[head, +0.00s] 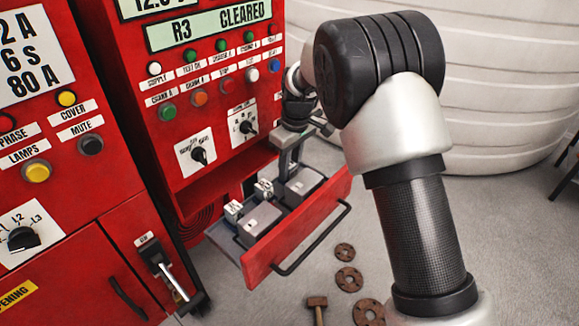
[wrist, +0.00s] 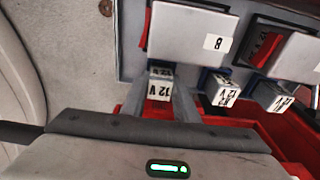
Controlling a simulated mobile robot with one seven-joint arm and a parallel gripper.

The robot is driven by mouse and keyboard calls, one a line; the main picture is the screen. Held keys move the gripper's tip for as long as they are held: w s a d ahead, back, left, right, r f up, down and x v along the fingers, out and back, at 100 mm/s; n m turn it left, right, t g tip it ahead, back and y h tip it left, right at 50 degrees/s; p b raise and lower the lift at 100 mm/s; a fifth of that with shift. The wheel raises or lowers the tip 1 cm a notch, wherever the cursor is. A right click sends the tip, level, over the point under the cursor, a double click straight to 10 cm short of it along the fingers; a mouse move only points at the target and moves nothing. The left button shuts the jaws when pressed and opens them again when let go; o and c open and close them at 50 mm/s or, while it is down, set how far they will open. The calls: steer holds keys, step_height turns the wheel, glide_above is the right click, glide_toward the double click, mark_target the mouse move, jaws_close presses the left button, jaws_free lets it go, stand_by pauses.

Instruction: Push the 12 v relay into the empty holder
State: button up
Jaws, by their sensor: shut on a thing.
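My gripper (wrist: 160,100) is shut on a white relay (wrist: 160,84) marked 12 V, with a finger on each side of it. In the head view my gripper (head: 285,172) reaches down at the far right end of the open red drawer (head: 310,222). The held relay is beside a grey box (wrist: 185,35) marked 8. An empty holder does not show; the spot under the held relay is hidden. I cannot tell how deep the relay sits. Two other white relays, (wrist: 219,88) and (wrist: 273,96), stand in blue holders along the same row.
The red cabinet (head: 215,120) rises behind the drawer, with buttons, knobs and a display reading R3 CLEARED. A black handle (head: 318,245) runs along the drawer front. Several rusty flanges (head: 345,252) and a hammer (head: 317,305) lie on the grey floor.

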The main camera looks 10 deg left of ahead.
steer(key=o, duration=1.1)
steer(key=shift+f, duration=0.15)
step_height(320, 180, up, 12)
steer(key=d+p, duration=0.1)
steer(key=p, duration=0.1)
steer(key=shift+s+d+r, duration=0.2)
steer(key=shift+s+r, duration=0.05)
steer(key=shift+s, duration=0.1)
steer(key=s+d+r+m+t, duration=0.1)
steer(key=s+d+r+m, duration=0.2)
steer(key=s+d+r, duration=0.3)
steer(key=s+d+r+m+t, duration=0.1)
steer(key=s+d+r+m, duration=0.25)
steer(key=d+r, duration=0.4)
steer(key=s+d+f+m+t, duration=0.1)
steer(key=s+d+m, duration=0.1)
steer(key=s+d, duration=0.4)
steer(key=s+d+f+m+t+h, duration=0.1)
steer(key=s+d, duration=0.5)
steer(key=s, duration=0.6)
steer(key=shift+s+f+m+t, duration=0.35)
steer(key=shift+f+m, duration=0.4)
steer(key=shift+m, duration=0.5)
